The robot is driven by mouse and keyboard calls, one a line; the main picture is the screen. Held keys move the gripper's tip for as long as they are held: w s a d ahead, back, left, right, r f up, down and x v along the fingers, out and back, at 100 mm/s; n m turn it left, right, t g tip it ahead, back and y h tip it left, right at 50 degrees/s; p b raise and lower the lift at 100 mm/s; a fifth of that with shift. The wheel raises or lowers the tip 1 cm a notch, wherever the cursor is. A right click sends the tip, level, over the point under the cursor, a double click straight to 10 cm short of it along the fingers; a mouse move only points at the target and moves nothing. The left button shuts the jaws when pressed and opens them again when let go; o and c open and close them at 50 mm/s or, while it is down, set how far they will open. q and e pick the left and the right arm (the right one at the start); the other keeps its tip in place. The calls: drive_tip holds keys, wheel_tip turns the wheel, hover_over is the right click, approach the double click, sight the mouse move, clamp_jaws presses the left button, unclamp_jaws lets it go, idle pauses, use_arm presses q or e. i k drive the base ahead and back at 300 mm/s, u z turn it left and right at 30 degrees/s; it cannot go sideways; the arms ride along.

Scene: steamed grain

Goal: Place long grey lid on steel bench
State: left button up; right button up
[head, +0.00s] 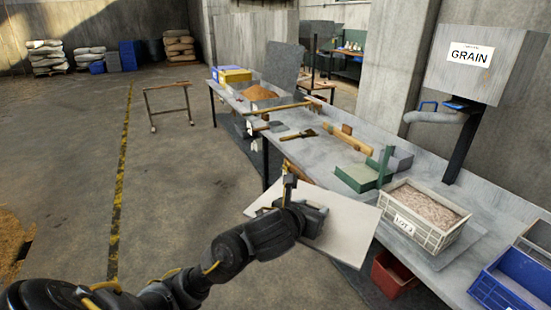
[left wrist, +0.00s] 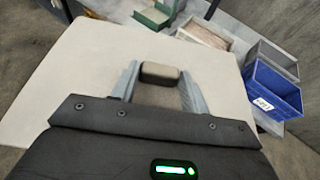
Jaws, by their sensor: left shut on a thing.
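The long grey lid (head: 348,228), a pale flat panel, is held tilted in front of the bench edge. It fills much of the left wrist view (left wrist: 75,75). My left gripper (head: 312,213) is over the lid, its fingers closed on the lid's small handle (left wrist: 161,73). The steel bench (head: 318,158) runs from the back middle to the lower right. The lid hangs on the near side of the bench and hides part of its front edge. I cannot tell whether they touch. My right gripper is not in view.
A blue bin (head: 508,290) is at right, a red bin (head: 394,272) below. Bare bench top lies left of the green block.

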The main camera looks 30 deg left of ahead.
sight(328, 154)
drive_tip(key=u, duration=0.45)
drive_tip(key=i, duration=0.4)
drive_tip(key=u, duration=0.65)
drive_tip(key=i, duration=1.35)
drive_tip(key=z, duration=0.6)
drive_tip(key=i, duration=1.25)
drive_tip(key=z, duration=0.85)
